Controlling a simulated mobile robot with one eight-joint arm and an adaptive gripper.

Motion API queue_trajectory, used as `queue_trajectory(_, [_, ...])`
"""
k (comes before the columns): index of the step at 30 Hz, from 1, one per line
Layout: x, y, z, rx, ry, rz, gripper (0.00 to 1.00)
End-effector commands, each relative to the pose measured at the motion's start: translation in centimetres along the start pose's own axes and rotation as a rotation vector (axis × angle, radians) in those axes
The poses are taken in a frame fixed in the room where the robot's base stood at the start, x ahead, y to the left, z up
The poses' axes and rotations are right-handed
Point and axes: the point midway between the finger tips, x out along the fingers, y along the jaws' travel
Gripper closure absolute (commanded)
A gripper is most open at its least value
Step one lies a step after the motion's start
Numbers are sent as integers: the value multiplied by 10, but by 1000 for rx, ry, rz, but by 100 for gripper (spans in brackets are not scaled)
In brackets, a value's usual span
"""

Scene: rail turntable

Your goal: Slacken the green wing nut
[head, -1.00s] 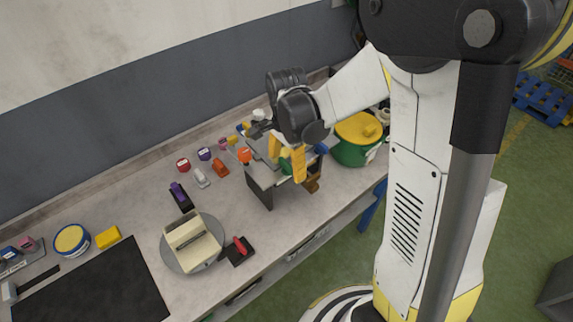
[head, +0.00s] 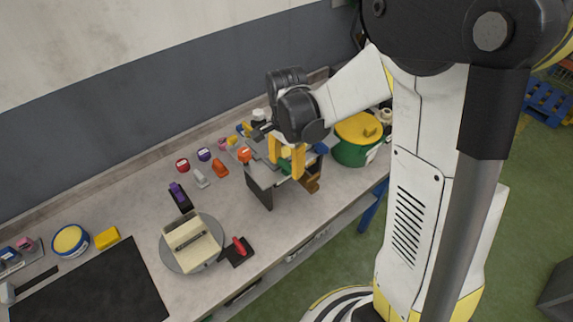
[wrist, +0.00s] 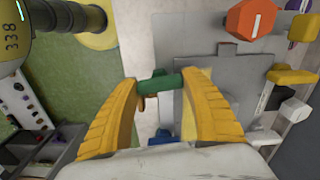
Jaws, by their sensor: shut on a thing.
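The green wing nut (wrist: 160,84) lies between the two yellow fingers in the wrist view. My gripper (wrist: 160,86) is shut on it, with one fingertip at each end of the green piece. In the head view my gripper (head: 286,172) points down over the grey fixture (head: 262,178) on the bench. A little green (head: 286,167) shows there between the fingers. The fingers and wrist hide most of the nut and its seat in that view.
An orange knob (wrist: 254,20) stands on the fixture close to my gripper, with a yellow knob (wrist: 291,75) near it. A green tub with a yellow lid (head: 357,130) stands to the right. A round turntable (head: 212,262) lies to the left.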

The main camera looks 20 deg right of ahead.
Motion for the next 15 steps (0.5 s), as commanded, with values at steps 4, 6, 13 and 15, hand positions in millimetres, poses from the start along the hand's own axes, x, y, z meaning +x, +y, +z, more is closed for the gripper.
queue_trajectory(4, [2,0,0,-114,0,0,76])
queue_trajectory(6, [2,0,0,-178,0,0,76])
queue_trajectory(13, [2,0,0,-398,0,0,76])
queue_trajectory(15, [2,0,0,-464,0,0,76])
